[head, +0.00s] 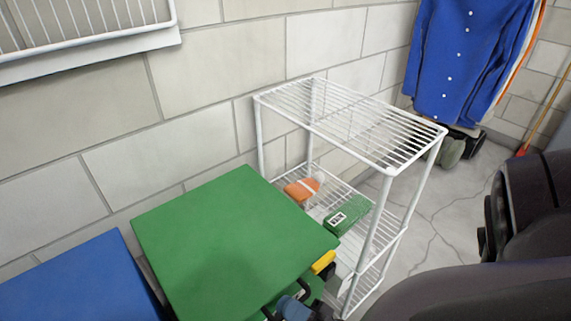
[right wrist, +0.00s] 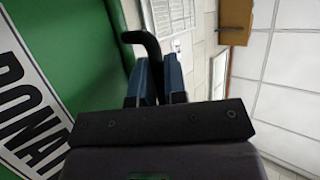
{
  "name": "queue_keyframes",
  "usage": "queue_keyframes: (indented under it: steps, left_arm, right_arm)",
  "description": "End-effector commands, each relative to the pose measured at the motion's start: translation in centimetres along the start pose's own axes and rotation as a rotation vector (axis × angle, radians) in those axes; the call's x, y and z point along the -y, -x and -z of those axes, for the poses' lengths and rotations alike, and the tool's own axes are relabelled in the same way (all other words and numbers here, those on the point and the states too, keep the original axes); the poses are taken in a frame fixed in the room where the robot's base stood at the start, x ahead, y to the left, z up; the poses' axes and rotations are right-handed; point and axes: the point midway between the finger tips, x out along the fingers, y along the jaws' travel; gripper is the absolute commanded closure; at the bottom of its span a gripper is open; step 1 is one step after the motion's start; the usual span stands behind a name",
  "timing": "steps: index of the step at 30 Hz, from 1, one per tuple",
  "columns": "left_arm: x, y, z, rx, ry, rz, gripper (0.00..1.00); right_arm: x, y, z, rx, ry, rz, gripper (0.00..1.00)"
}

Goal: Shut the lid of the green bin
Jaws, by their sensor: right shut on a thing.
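The green bin's lid (head: 235,245) is a wide flat green panel in the middle of the head view. Below its front right edge I see part of the green bin's body (head: 312,287) and a yellow item (head: 323,262); how far the lid stands open is hard to tell. My right gripper (head: 290,308) is at the lid's front edge, low in the head view. In the right wrist view its blue fingers (right wrist: 158,70) are shut on a black curved handle (right wrist: 148,42), beside the green bin's front (right wrist: 75,45) with a white lettered label. My left gripper is out of view.
A white wire shelf (head: 350,120) stands right behind the bin, holding an orange item (head: 301,190) and a green box (head: 349,215). A blue bin (head: 85,280) is close on the left. Blue clothing (head: 465,55) hangs at the back right. Cracked floor (head: 445,205) is open beyond the shelf.

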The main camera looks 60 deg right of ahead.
Motion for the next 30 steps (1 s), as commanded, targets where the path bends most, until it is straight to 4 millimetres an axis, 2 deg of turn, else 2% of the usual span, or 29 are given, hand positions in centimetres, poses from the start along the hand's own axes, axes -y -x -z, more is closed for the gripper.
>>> queue_keyframes:
  steps: [1,13,14,18,30]
  left_arm:
    - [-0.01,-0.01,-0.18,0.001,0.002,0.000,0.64]
    - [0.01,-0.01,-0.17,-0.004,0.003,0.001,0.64]
    - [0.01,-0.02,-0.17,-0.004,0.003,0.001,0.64]
    - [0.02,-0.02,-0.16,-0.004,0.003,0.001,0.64]
    - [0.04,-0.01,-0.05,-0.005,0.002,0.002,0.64]
  right_arm:
    - [-0.30,0.54,-0.22,0.003,-0.004,-0.013,1.00]
    - [-0.54,0.88,-0.39,0.007,-0.005,-0.025,1.00]
    - [-0.54,0.90,-0.40,0.008,-0.005,-0.025,0.86]
    - [-0.52,0.85,-0.37,0.007,-0.005,-0.023,0.64]
    - [-0.37,0.46,-0.18,0.003,-0.002,-0.011,0.64]
